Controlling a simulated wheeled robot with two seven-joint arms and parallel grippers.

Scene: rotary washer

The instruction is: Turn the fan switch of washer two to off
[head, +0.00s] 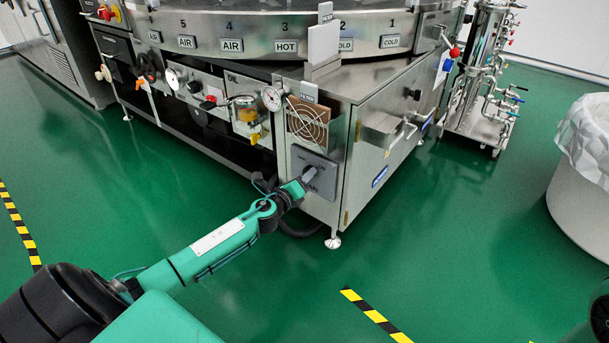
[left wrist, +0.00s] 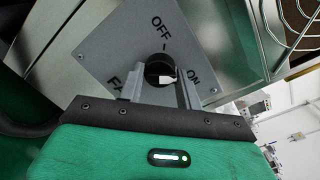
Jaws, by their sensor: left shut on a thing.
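The fan switch is a black round knob (left wrist: 158,70) on a grey square plate (left wrist: 115,50) marked OFF and ON, with a partly hidden label that starts with F. In the head view the plate (head: 325,164) is on the front of the steel cabinet, below a round fan grille. My left gripper (head: 309,175) reaches the plate from the lower left. In the left wrist view its two fingers (left wrist: 160,82) are shut on the knob, one on each side. A small white patch shows on the knob's right; its exact setting is hard to tell. My right gripper is not in view.
The fan grille (head: 307,122) is just above the plate. Gauges, valves and hoses line the machine to the left, below the numbered rotary ring (head: 290,46). A white bin (head: 585,190) stands at right. The green floor (head: 250,290) in front is clear, with striped tape.

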